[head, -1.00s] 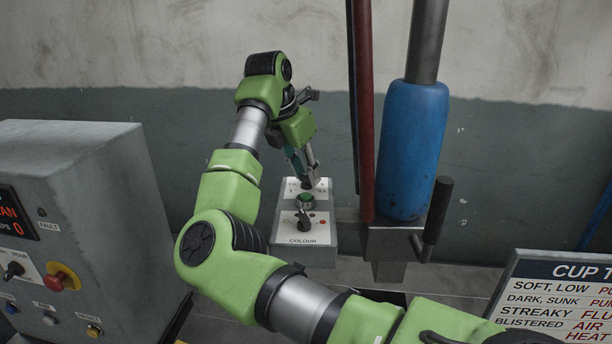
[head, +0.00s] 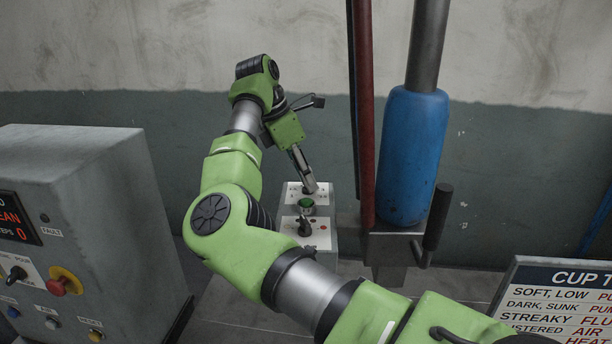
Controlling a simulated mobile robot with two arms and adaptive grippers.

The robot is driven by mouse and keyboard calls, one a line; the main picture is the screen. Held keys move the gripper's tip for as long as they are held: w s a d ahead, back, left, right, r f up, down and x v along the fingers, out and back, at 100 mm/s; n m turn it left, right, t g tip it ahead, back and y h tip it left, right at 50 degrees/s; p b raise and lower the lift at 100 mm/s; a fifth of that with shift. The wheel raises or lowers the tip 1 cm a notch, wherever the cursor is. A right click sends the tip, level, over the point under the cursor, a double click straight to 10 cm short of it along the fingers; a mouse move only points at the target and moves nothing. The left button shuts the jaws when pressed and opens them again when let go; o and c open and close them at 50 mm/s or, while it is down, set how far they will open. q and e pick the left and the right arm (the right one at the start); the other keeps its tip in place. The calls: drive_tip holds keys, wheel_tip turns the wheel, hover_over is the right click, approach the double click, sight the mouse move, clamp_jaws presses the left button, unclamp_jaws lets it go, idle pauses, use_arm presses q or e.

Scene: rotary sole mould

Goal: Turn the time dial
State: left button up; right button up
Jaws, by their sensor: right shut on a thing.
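The small grey control box (head: 320,239) stands in front of the wall, with a pale sloped face. My right gripper (head: 309,187) reaches down to the upper part of that face and is shut on the dial there, taken to be the time dial. The fingers mostly hide the dial, and its lettering is too small to read. Just below is a round green button (head: 306,203), and below that a second dark dial (head: 304,227). My own arm covers the lower left of the box. My left gripper is not in view.
A blue cylinder (head: 411,150) and a dark red post (head: 363,110) stand close right of the box, with a black lever handle (head: 437,216) beyond. A grey cabinet (head: 90,200) with buttons is at left, and a sign board (head: 560,290) at lower right.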

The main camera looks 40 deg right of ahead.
drive_tip(key=shift+r, duration=0.1)
drive_tip(key=o, duration=1.1)
drive_tip(key=shift+a, duration=0.1)
drive_tip(key=v, duration=1.2)
